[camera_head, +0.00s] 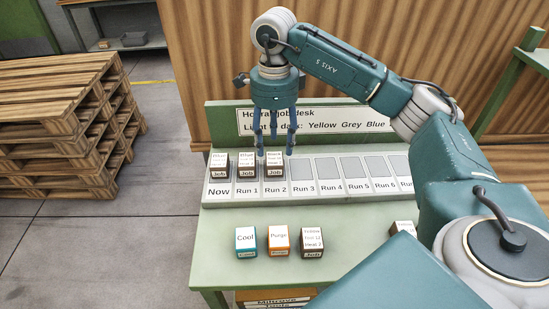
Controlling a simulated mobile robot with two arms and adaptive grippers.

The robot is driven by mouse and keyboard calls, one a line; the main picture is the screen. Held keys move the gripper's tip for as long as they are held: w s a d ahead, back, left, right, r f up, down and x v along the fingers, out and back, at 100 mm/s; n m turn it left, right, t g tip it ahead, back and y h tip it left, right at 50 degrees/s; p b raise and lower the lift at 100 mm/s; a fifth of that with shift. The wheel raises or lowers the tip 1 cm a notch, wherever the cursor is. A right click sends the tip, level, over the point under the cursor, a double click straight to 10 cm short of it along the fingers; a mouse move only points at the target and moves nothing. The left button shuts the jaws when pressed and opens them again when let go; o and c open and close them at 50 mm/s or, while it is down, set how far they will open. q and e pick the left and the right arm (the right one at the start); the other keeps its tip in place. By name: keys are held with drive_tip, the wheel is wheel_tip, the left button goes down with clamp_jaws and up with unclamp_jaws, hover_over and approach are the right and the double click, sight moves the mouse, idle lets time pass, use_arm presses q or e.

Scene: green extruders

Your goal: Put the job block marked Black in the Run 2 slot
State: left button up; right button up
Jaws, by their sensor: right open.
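The job block that appears to be marked Black (275,172) sits in the Run 2 slot (275,190) of the sloped rack (335,192) on the desk. Its small print is hard to read. My right gripper (274,149) points down just above and behind this block, with its fingers spread and nothing held between them. Two similar job blocks stand in the Now slot (219,173) and the Run 1 slot (247,172). Run 3 (302,170) and the visible slots to its right are empty. My left gripper is out of view.
In front of the rack stand a Cool block (246,238), a Purge block (278,236) and a job block marked Yellow (312,237). Another block (402,227) is partly hidden by my arm. A sign board (330,122) rises behind the rack. Pallets (60,120) are stacked at left.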

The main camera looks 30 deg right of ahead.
sight(274, 158)
wheel_tip(274, 158, up, 6)
drive_tip(key=shift+f, duration=0.25)
idle(0.5)
